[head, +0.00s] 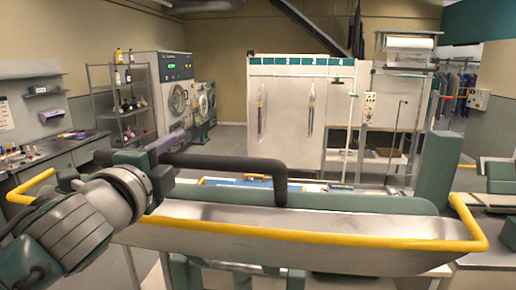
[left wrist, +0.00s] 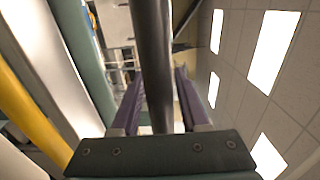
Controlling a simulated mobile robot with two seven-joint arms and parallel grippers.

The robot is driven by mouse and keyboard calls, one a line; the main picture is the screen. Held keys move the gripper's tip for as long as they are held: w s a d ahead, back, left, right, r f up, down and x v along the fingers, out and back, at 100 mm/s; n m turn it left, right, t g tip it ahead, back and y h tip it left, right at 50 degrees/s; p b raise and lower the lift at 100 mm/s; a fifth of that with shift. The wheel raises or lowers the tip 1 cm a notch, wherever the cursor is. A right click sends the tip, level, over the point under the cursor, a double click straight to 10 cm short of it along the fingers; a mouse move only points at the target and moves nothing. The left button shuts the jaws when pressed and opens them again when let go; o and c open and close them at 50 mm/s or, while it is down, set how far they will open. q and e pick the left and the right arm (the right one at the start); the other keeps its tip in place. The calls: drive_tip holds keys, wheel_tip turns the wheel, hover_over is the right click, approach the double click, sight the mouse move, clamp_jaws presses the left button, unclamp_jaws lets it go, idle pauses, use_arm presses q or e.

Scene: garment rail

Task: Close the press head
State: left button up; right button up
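The press head (head: 300,238) is a long metal shell edged with a yellow rail (head: 330,242), across the front of the head view. A dark bent handle bar (head: 230,163) runs above it and turns down behind its upper edge. My left gripper (head: 178,142) is at the bar's left end, with one purple finger showing above the bar and apart from it. In the left wrist view the bar (left wrist: 153,60) passes between the two purple fingers (left wrist: 158,85), which look open; contact is not clear. My right gripper is not in view.
A green post (head: 436,172) stands at the right end of the press. A white cabinet (head: 290,115) stands behind it. Shelving (head: 122,105) and washing machines (head: 178,98) are at the back left, beside a counter (head: 60,150). Floor shows between them.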

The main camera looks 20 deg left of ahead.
use_arm(q)
clamp_jaws()
idle(1.1)
